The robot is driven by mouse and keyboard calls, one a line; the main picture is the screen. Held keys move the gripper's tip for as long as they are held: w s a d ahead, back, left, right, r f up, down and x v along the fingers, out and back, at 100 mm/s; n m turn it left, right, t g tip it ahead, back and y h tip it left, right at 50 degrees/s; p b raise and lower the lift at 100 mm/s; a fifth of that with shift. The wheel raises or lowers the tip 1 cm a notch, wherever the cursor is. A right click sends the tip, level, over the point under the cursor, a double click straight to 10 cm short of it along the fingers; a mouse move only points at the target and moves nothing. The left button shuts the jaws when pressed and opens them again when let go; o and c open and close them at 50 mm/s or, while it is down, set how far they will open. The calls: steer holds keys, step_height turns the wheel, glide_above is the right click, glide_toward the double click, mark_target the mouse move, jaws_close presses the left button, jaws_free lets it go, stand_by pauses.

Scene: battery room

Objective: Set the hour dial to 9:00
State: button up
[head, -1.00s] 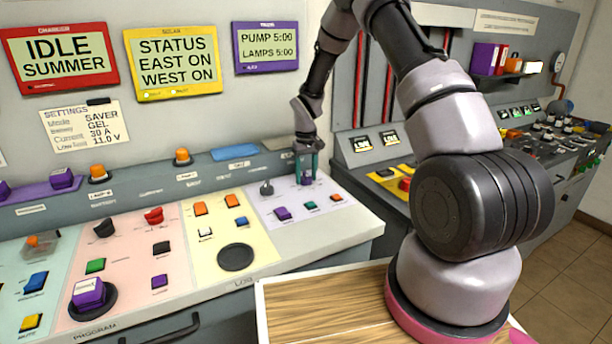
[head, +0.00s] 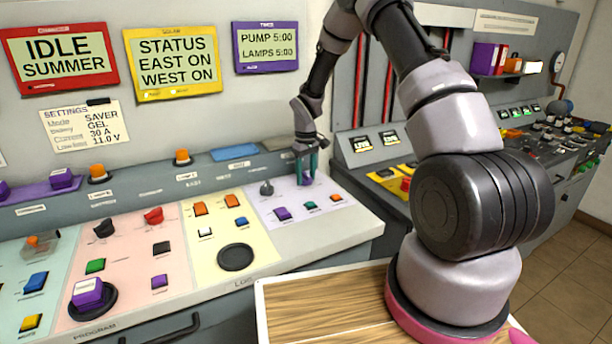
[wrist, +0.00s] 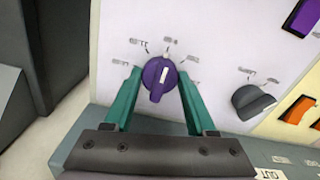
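A round purple dial (wrist: 155,92) with a white pointer mark sits on the pale lilac panel, with small labels around it. The labels are too blurred to read, so I cannot tell its setting. My gripper (wrist: 160,73) is open, with one teal finger on each side of the dial. Both fingertips are very close to its rim; contact is not clear. In the head view my gripper (head: 307,178) is at the back of the lilac panel and largely hides the dial. The purple-framed screen (head: 266,47) reads PUMP 5:00 and LAMPS 5:00.
A grey dial (wrist: 254,101) stands beside the purple one, and it also shows in the head view (head: 266,188). Purple (head: 282,214), teal (head: 310,205) and orange (head: 336,197) switches lie in front. A raised grey ledge (head: 225,160) runs behind the panel.

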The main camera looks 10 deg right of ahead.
mark_target(306, 174)
steer(key=o, duration=0.4)
steer(key=shift+o, duration=0.2)
step_height(306, 174, up, 11)
stand_by(0.4)
